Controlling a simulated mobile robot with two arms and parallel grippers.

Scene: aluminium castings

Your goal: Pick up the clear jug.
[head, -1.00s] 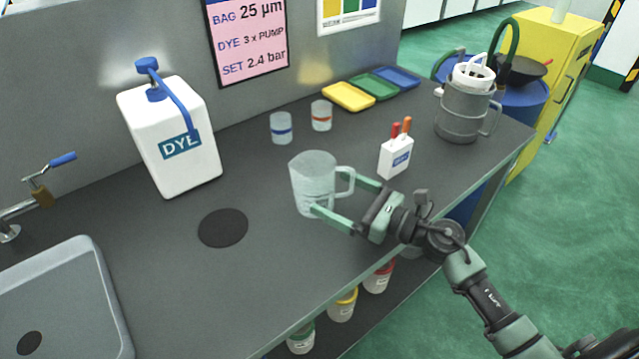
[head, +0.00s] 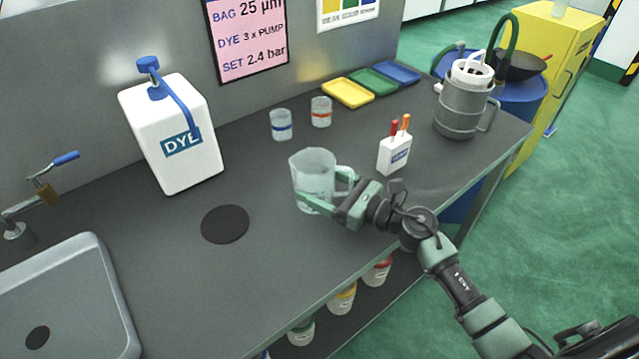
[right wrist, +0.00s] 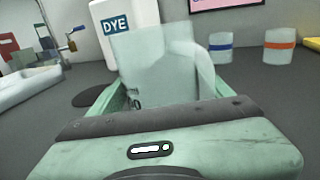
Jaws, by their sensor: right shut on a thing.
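The clear jug (head: 314,172) stands upright on the dark bench top, its handle toward the right. It also shows in the right wrist view (right wrist: 155,62), between the fingers. My right gripper (head: 318,197) has come in from the right and is shut on the jug's body, one finger on the near side; the far finger is mostly hidden behind the jug. In the right wrist view the jug's lower part is hidden by the gripper's own body. My left gripper is not in view.
A white DYE container (head: 172,135) stands at the back left, near a black disc (head: 225,224) and a sink (head: 62,290). Two small banded cups (head: 281,125) are behind the jug. A white marker holder (head: 394,154) stands to its right, with a grey pitcher (head: 461,108) beyond.

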